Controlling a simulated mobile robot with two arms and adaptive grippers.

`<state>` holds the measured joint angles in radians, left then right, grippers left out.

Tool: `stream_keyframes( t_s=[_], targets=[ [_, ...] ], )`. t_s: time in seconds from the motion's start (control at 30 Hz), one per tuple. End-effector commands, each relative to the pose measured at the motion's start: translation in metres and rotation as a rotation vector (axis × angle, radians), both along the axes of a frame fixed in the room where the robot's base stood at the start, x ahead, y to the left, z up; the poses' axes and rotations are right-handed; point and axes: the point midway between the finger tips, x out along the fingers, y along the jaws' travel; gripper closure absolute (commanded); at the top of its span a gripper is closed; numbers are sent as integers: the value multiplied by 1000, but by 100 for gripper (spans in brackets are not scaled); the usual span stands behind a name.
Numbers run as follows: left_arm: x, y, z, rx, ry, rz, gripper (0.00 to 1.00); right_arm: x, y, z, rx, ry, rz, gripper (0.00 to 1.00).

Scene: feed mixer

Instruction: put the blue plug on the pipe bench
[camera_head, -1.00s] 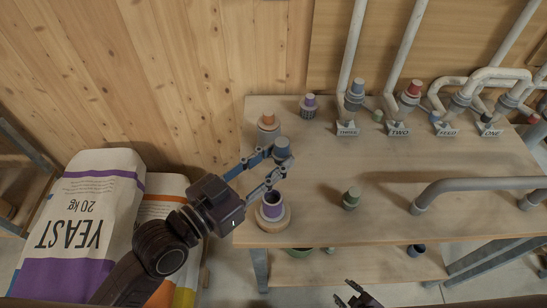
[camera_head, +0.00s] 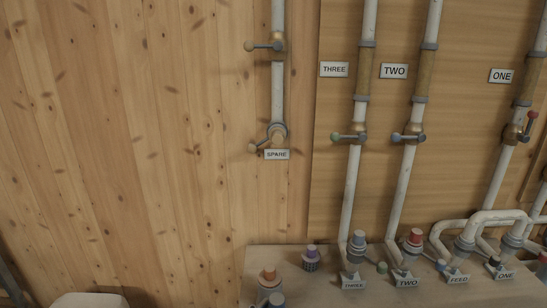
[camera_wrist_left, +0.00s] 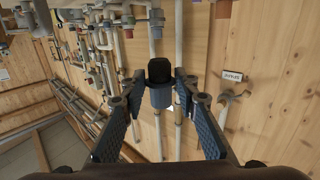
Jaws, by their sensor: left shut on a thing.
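My left gripper (camera_wrist_left: 161,84) is shut on the blue plug (camera_wrist_left: 160,97), a grey-blue cylinder with a dark round end, in the left wrist view. In the head view, the plug's blue top (camera_head: 276,299) shows at the bottom edge, over or beside the bench's left end; its height above the bench cannot be told. The pipe bench (camera_head: 450,296) shows only as its rear strip along the bottom. My right gripper is not in view.
An orange-topped plug (camera_head: 268,274) and a purple-topped plug (camera_head: 311,257) stand at the bench's left. Labelled pipe stubs, including THREE (camera_head: 353,266) and TWO (camera_head: 405,270), line its back. Wall pipes with valves rise above.

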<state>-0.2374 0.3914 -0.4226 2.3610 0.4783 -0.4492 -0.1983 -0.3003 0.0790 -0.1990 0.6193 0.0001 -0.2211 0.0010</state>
Motion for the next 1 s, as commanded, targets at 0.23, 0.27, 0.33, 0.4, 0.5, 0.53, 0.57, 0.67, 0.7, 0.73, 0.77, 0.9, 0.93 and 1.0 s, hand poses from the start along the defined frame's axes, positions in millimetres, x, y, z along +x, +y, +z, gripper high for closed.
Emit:
stream_keyframes(
  t_s=[0.23,0.27,0.33,0.4,0.5,0.53,0.57,0.67,0.7,0.73,0.77,0.9,0.93,1.0],
  targets=[
    [19,65,18,-10,8,301,96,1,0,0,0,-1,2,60],
    [20,76,17,-8,10,345,96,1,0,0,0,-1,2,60],
    [21,103,14,-6,9,446,96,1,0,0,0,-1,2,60],
    [19,129,9,-3,9,536,96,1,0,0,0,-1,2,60],
    [14,157,2,-1,8,633,96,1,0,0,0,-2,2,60],
    [13,164,1,0,7,655,96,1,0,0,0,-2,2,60],
    [12,169,-1,0,6,672,96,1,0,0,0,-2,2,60],
    [9,180,-3,0,1,708,96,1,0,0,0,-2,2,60],
    [8,182,-4,1,1,714,96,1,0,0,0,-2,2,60],
    [8,182,-4,1,1,716,96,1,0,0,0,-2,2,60],
    [8,183,-4,3,-1,716,96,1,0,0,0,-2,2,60],
    [8,182,-3,2,-1,715,96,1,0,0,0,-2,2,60],
    [8,182,-3,1,0,715,96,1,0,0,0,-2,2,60],
    [8,182,-3,1,0,715,96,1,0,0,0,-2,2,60]
  ],
)
